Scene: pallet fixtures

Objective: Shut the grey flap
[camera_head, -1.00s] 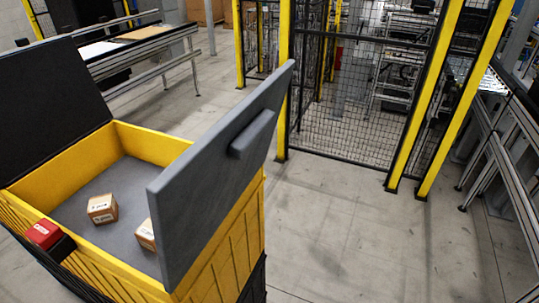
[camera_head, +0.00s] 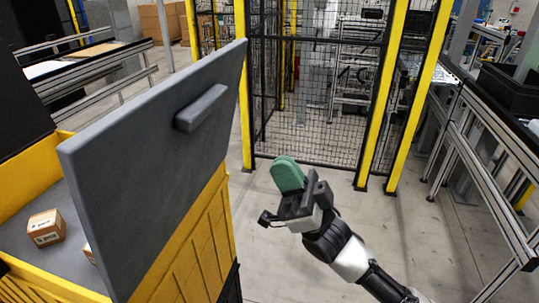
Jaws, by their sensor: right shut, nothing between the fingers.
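The grey flap (camera_head: 150,150) stands raised and tilted on the right side of a yellow crate (camera_head: 195,245), with a grey handle bar (camera_head: 201,108) on its outer face. My right gripper (camera_head: 289,178) is to the right of the flap, apart from it, in front of the fence. It is shut and empty; its green fingers point up and to the left. My left gripper is not in view.
Small cardboard boxes (camera_head: 46,227) lie inside the crate. A black panel (camera_head: 22,75) stands at the far left. A yellow-posted mesh fence (camera_head: 315,95) is behind. Metal-framed benches (camera_head: 490,160) stand at right. Floor between is open.

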